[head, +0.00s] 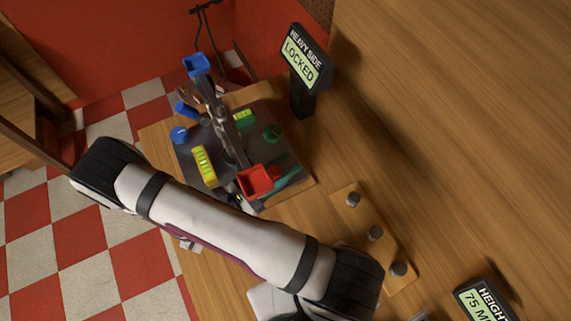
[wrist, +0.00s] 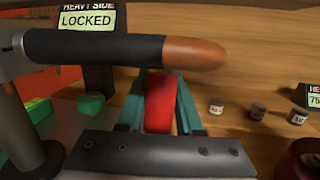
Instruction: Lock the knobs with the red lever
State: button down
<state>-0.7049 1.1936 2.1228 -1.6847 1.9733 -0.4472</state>
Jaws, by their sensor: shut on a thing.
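The red lever (wrist: 160,105) stands between the teal fingers of my gripper (wrist: 160,100) in the wrist view, and the gripper is shut on it. In the head view the gripper is mostly hidden behind my arm and the red pan. The balance device shows a blue knob (head: 179,135) at its left and a green knob (head: 272,133) at its right; the green knob is also in the wrist view (wrist: 91,104). The display (head: 302,60) reads "HEAVY SIDE LOCKED". A dark bar with a brown tip (wrist: 195,53) crosses above the lever in the wrist view.
A blue pan (head: 197,64) and a red pan (head: 255,181) sit at the beam's ends. Yellow-green levels (head: 204,165) lie on the dark base. A wooden block with three grey weights (head: 375,233) and a height display (head: 484,301) stand to the right.

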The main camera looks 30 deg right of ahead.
jog(key=c, duration=0.6)
grip_release()
jog(key=v, duration=1.5)
jog(key=shift+a, duration=0.4)
